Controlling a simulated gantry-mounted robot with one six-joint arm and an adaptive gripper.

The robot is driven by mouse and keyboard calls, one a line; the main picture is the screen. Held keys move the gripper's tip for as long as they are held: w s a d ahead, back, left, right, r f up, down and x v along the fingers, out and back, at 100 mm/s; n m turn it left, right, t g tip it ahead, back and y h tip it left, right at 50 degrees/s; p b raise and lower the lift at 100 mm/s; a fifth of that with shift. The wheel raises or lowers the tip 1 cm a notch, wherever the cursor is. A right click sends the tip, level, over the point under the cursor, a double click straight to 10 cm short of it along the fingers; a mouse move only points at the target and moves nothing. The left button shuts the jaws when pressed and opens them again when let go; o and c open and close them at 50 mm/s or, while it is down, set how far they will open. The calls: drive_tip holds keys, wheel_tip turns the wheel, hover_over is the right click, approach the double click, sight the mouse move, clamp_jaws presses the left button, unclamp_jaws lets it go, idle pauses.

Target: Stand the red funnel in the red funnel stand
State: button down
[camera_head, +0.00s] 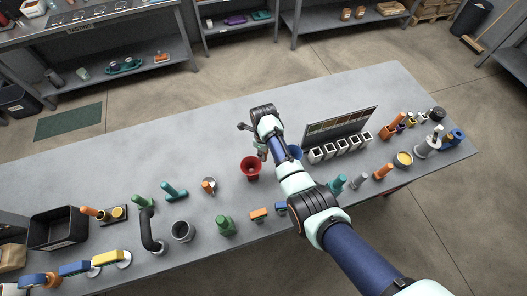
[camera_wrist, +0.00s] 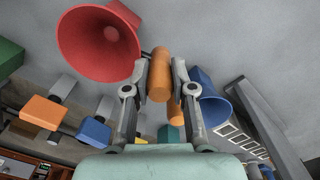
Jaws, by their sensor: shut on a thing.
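The red funnel (camera_head: 250,167) is left of my gripper (camera_head: 262,153), its wide mouth facing up. In the wrist view the red funnel (camera_wrist: 98,42) is at the upper left, with a thin rod joining it to an orange handle (camera_wrist: 160,75). My gripper (camera_wrist: 160,72) is shut on that handle. I cannot tell whether the funnel is clear of the table. A blue funnel (camera_wrist: 211,101) is right of the fingers, and my arm partly covers it in the head view (camera_head: 296,152). I cannot make out the red funnel stand.
White square cups (camera_head: 316,156) and an upright board (camera_head: 345,128) stand right of my gripper. The table (camera_head: 150,158) is bare at the back left.

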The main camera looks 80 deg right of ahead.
drive_tip(key=shift+f, duration=0.25)
drive_tip(key=c, duration=0.9)
unclamp_jaws()
wheel_tip(320, 180, up, 12)
drive_tip(key=shift+d, duration=0.1)
